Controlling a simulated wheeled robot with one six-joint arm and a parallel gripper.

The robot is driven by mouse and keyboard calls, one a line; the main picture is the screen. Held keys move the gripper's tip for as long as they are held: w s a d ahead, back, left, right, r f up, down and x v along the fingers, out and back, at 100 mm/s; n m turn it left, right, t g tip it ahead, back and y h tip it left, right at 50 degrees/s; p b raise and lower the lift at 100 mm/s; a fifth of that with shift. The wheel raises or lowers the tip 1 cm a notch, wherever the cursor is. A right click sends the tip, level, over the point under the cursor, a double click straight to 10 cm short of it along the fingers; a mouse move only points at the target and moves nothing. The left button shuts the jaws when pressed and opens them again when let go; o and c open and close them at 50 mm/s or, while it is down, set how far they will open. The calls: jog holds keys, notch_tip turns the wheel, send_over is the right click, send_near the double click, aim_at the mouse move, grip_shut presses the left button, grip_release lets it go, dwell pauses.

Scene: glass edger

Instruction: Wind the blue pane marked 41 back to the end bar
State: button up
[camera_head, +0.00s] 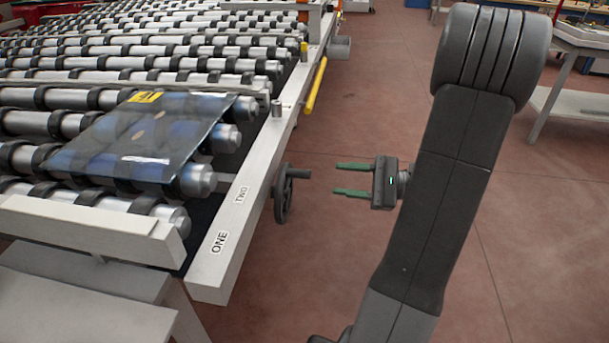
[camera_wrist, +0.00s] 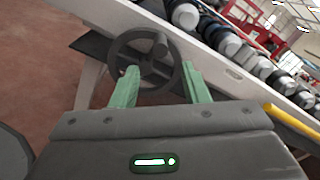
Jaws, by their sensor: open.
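The dark blue glass pane (camera_head: 150,137) lies on the rollers at the near end of the conveyor. It has a yellow label (camera_head: 145,97) at its far edge, too small to read. The pale end bar (camera_head: 88,230) crosses the near end, with a gap between it and the pane. A dark handwheel (camera_head: 283,193) sits on the side rail beside the marks ONE and TWO. My gripper (camera_head: 337,179) is open and empty, to the right of the handwheel and apart from it. In the wrist view the handwheel (camera_wrist: 146,58) shows ahead, between and beyond the green fingers (camera_wrist: 160,86).
The side rail (camera_head: 262,165) runs along the conveyor's right side. A yellow bar (camera_head: 315,87) is fixed to it farther back. The red floor right of the rail is clear near my gripper. A work table (camera_head: 582,104) stands at the far right.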

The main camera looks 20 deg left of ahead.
aim_at(304, 174)
jog(key=x, duration=0.9)
jog(key=shift+a+b, duration=0.4)
grip_shut()
